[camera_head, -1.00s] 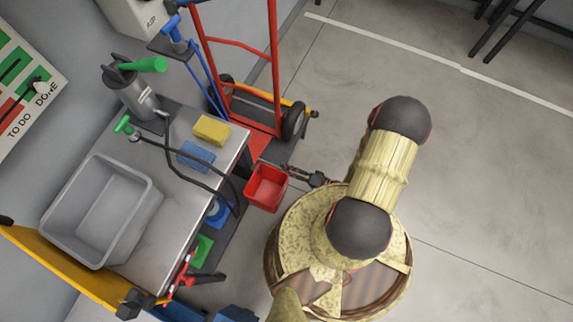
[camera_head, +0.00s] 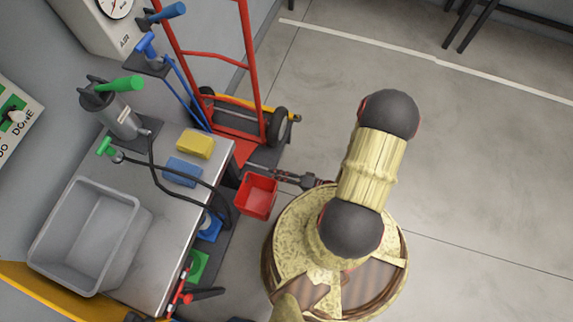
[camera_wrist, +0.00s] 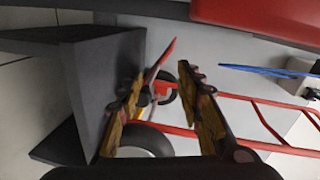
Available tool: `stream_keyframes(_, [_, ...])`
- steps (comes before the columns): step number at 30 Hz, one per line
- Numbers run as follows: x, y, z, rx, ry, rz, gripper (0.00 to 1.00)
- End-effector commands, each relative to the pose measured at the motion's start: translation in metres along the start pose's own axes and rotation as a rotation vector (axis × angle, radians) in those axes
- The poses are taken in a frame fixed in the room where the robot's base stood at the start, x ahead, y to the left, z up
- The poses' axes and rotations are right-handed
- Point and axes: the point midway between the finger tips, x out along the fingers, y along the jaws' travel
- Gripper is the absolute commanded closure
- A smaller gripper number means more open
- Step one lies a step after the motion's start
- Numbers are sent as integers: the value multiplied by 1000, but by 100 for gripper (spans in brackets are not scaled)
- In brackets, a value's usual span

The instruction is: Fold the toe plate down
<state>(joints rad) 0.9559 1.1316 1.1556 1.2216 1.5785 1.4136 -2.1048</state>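The red hand truck (camera_head: 252,70) stands upright by the wall with its two dark wheels on the floor. Its red toe plate (camera_head: 240,147) is at its foot, partly hidden by the bench corner. In the wrist view a thin red plate (camera_wrist: 160,60), seen nearly edge-on, looks like the toe plate and slants upward. My gripper (camera_head: 250,166) is just in front of the hand truck's foot, past the red bin. In the wrist view my gripper (camera_wrist: 160,75) is open, with the plate's edge showing between the fingertips. I cannot tell whether they touch it.
A red bin (camera_head: 256,196) hangs at the bench end, close beside my gripper. The bench (camera_head: 160,235) carries a grey tub (camera_head: 75,235), a yellow sponge (camera_head: 195,143) and a blue sponge (camera_head: 182,172). A dark block (camera_wrist: 105,80) is close left in the wrist view.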

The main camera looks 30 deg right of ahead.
Motion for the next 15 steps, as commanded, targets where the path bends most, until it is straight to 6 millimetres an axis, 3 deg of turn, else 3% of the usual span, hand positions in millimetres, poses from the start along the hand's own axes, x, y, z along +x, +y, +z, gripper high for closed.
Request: stream_keyframes(15, [-34,2,-7,-6,7,2,63])
